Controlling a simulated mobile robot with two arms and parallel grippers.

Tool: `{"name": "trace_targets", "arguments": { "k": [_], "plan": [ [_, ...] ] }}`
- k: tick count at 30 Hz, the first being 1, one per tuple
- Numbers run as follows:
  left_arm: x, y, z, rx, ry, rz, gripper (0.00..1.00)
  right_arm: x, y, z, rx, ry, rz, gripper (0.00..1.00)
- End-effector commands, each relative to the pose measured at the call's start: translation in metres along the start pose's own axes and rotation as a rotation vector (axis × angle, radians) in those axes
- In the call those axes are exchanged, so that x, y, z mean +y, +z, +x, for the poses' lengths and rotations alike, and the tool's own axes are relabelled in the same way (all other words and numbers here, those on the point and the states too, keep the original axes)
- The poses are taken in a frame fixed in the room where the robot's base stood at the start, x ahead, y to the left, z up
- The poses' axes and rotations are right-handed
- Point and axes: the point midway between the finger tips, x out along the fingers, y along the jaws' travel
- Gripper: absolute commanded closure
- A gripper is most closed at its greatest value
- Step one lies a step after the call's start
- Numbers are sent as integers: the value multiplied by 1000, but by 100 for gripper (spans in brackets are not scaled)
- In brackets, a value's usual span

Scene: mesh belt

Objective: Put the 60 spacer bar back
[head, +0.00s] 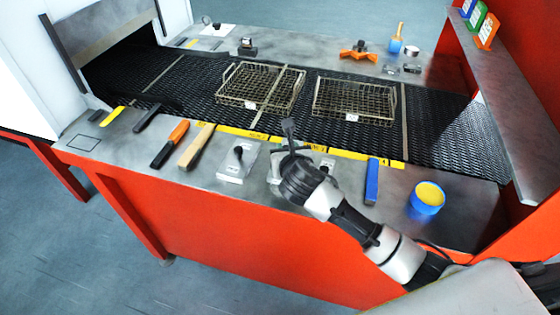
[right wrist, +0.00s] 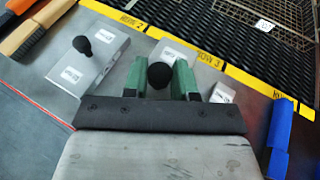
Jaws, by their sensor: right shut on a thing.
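My right gripper (head: 287,158) is over the near metal ledge. In the right wrist view its green fingers (right wrist: 162,80) are shut on the black knob (right wrist: 160,75) of a grey metal block (right wrist: 172,53) with a white label, which I take for a spacer bar. The block seems to be at the ledge surface; I cannot tell whether it is lifted. A second grey block (head: 238,160) with a black knob lies to its left, also in the right wrist view (right wrist: 88,66). I cannot read the sizes on the labels. My left gripper is not in view.
Two wire baskets (head: 250,104) (head: 382,118) stand on the black mesh belt (head: 190,85). A yellow row strip (head: 340,152) edges the ledge. An orange-handled tool (head: 170,143), a wooden-handled tool (head: 196,147), a blue bar (head: 372,181) and a blue-yellow tub (head: 427,197) lie along it.

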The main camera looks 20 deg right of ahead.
Motion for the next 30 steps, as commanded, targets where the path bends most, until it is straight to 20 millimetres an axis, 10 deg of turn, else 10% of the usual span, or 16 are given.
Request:
{"name": "trace_targets", "arguments": {
  "k": [27, 28, 30],
  "plan": [
    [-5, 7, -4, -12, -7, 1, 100, 18, -47, 30, -2, 0, 0, 100],
    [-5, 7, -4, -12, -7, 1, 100, 18, -47, 30, -1, -1, 0, 69],
    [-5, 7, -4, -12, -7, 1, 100, 18, -47, 30, -1, -1, 0, 58]
  ]
}}
